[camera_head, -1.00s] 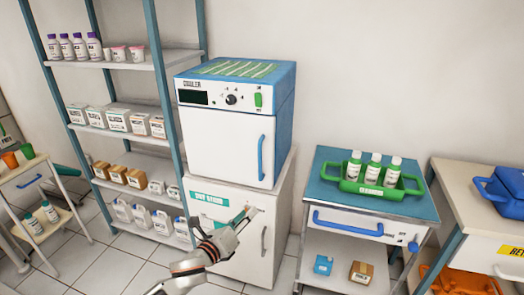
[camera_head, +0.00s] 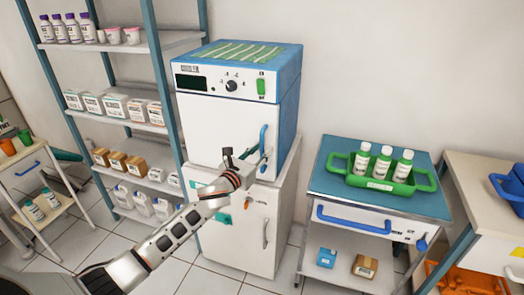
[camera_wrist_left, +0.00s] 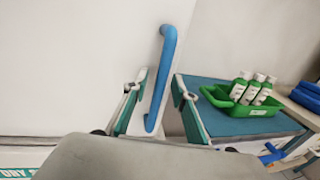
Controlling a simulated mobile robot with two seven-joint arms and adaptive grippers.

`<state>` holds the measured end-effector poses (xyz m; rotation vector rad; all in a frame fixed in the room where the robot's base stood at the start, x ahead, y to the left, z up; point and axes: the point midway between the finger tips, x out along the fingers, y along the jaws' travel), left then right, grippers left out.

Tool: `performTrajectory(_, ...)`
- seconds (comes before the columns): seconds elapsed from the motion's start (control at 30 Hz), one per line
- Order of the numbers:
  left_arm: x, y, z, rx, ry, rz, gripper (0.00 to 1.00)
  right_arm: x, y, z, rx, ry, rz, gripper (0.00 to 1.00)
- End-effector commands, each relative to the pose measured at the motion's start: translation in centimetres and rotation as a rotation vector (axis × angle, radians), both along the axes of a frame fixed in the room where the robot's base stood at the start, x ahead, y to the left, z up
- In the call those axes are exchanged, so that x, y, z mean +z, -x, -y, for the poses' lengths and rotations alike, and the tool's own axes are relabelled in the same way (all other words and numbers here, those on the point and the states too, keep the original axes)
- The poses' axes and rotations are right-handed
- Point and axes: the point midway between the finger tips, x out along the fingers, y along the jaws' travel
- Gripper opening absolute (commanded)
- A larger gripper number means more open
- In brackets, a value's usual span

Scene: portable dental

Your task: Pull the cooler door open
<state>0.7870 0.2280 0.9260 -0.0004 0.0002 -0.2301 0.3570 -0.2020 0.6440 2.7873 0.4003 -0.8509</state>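The cooler (camera_head: 240,95) is a blue box with a white front door (camera_head: 215,128); the door looks closed. It stands on a white cabinet. Its upright blue handle (camera_head: 263,148) is on the door's right side. My left gripper (camera_head: 256,160) is at the lower part of that handle. In the left wrist view the gripper (camera_wrist_left: 155,92) is open, with one finger on each side of the blue handle (camera_wrist_left: 160,80). I cannot tell whether a finger touches it. My right gripper is in no view.
A shelf rack (camera_head: 150,42) stands at the left. A beige table (camera_head: 468,165) is at the far right. Tiled floor shows in front.

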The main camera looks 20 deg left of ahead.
Motion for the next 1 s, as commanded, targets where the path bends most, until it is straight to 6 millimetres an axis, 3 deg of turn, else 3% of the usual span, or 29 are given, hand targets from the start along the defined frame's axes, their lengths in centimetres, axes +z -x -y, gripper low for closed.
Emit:
performTrajectory(0.33,0.0,-0.4,0.1,-0.001,0.001,0.000,0.27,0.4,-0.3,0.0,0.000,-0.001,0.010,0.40)
performTrajectory(0.43,0.0,-0.4,0.1,-0.001,0.001,0.000,0.01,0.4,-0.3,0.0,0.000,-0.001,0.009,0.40)
performTrajectory(0.77,0.0,-0.1,0.0,-0.008,0.000,0.000,0.00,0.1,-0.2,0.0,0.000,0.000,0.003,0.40)
performTrajectory(1.0,0.0,1.9,-0.6,-0.066,-0.004,-0.001,0.00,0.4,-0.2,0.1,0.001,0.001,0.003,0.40)
